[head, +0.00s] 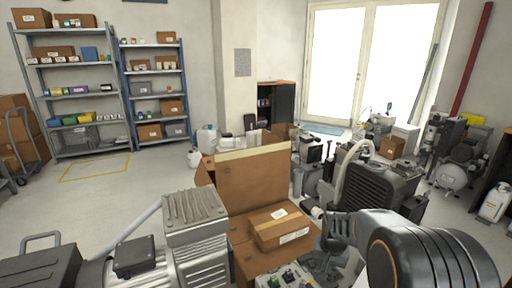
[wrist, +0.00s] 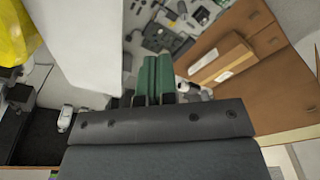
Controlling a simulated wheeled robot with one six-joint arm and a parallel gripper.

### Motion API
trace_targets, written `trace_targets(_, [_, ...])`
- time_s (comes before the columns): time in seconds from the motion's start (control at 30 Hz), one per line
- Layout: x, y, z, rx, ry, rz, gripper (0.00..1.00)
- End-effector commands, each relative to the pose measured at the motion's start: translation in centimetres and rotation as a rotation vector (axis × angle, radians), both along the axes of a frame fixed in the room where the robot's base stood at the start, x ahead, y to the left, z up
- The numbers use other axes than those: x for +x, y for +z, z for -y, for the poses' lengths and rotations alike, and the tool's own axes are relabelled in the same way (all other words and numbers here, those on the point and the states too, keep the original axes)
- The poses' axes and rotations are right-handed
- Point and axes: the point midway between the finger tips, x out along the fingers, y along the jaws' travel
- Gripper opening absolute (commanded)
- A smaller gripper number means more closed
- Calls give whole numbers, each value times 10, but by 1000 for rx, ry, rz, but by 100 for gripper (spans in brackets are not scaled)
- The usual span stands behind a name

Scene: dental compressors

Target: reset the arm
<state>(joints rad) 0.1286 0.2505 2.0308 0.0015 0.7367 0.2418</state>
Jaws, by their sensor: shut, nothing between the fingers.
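My gripper (wrist: 157,62) shows in the wrist view as two green fingers side by side, closed together and holding nothing. They point toward a surface with several small metal parts beyond them. In the head view my arm (head: 425,250) reaches in from the lower right, bent over toward the cardboard boxes. The gripper end there is small and partly hidden behind the arm, so its fingers are hard to make out.
A closed cardboard box (head: 280,228) lies by an upright cardboard flap (head: 252,180); it also shows in the wrist view (wrist: 222,62). A dark ribbed compressor (head: 378,190) stands close behind my arm. A grey motor (head: 195,235) is at lower left.

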Motion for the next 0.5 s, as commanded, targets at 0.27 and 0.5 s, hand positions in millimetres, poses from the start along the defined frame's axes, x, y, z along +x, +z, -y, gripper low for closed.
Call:
trace_targets(0.27, [-85,206,-37,-30,199,105,0])
trace_targets(0.5, [-142,282,-52,-51,319,163,0])
